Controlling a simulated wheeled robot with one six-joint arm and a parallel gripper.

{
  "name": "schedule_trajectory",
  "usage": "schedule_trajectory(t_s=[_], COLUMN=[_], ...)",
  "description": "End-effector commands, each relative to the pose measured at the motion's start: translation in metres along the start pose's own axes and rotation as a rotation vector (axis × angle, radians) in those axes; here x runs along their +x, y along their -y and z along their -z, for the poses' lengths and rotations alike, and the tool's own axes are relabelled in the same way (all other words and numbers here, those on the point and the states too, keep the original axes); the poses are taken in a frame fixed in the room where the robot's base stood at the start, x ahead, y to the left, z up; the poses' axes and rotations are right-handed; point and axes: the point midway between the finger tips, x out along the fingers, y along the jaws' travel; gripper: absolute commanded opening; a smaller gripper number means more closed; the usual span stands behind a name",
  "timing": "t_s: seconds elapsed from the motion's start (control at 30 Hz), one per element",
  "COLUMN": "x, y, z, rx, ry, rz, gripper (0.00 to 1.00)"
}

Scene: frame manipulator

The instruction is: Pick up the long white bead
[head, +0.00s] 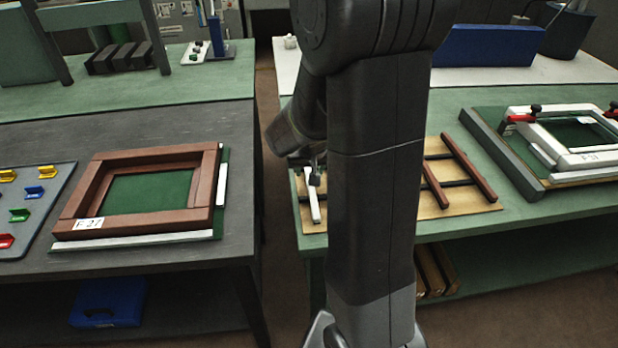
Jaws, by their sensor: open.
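A white bead (312,205) lies at the left end of a wooden board on the right-hand green table. Its near part shows, and its far end is partly covered. My gripper (314,178) is mostly hidden behind my arm. A small dark tip, which looks like part of it, shows at the far end of the bead. I cannot tell whether it touches the bead. No held thing shows. Long white strips (140,241) also lie along the near and right sides of the brown frame on the left table.
The wooden board (415,204) carries dark rails and two brown bars (470,168); my arm hides its middle. A white frame (560,150) with red-handled clamps stands at right. The brown frame (75,228) and a tray (50,210) of coloured parts are at left. A floor gap separates the tables.

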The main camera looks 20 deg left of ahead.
Motion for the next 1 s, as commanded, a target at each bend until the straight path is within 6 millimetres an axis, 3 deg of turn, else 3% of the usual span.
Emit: schedule_trajectory(t_s=[0.2,0.53,0.77,1.0], x=[0.025,0.03,0.03,0.03], y=[0.0,0.0,0.0,0.0], z=[-0.002,-0.001,-0.001,-0.001], rx=[0.0,0.0,0.0,0.0], ry=[0.001,-0.001,-0.001,-0.002], rz=[0.0,0.001,0.001,0.001], gripper=[0.42,0.42,0.0,0.0])
